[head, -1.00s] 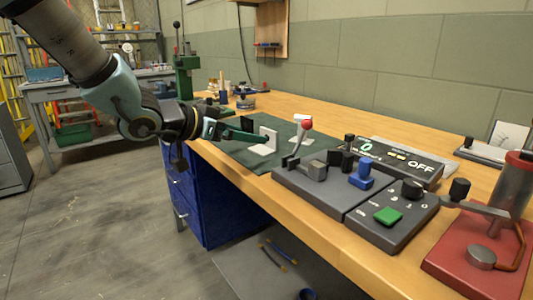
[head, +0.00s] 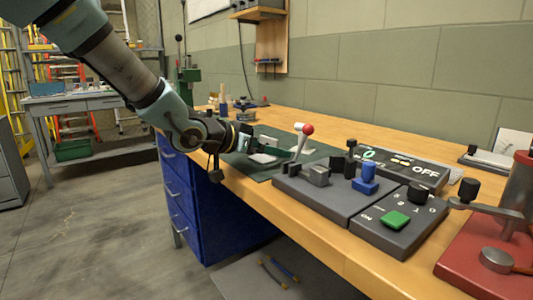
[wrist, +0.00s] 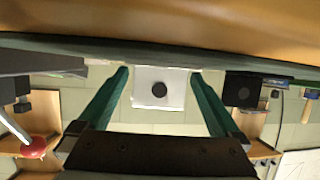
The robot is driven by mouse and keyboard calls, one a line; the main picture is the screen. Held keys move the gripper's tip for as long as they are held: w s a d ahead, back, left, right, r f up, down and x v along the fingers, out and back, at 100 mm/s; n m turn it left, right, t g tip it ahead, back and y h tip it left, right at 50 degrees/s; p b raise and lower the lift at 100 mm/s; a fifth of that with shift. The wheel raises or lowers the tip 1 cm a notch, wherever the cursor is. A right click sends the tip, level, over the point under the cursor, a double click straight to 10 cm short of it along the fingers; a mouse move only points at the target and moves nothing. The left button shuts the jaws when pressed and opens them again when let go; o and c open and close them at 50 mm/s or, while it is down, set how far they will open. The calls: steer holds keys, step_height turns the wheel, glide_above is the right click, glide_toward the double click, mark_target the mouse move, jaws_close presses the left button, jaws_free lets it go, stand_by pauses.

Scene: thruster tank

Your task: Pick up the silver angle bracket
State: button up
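The silver angle bracket (head: 263,157) sits on the dark green mat on the bench, its pale base plate showing in the head view. In the wrist view, its light upright plate (wrist: 174,98) with a dark round hole faces the camera. My gripper (wrist: 162,82) is open, with one green finger on each side of this plate and visible gaps on both sides. In the head view my gripper (head: 246,142) is low over the mat, at the bracket's left. The fingertips are partly hidden there.
A black block with a hole (wrist: 243,90) stands close beside the bracket in the wrist view. A red-knobbed lever (head: 307,130) rises right of the bracket, near the grey fixture (head: 318,197). The green mat (head: 262,175) is bare in front. A green press (head: 188,85) stands farther back.

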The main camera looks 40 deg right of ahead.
steer(key=c, duration=1.3)
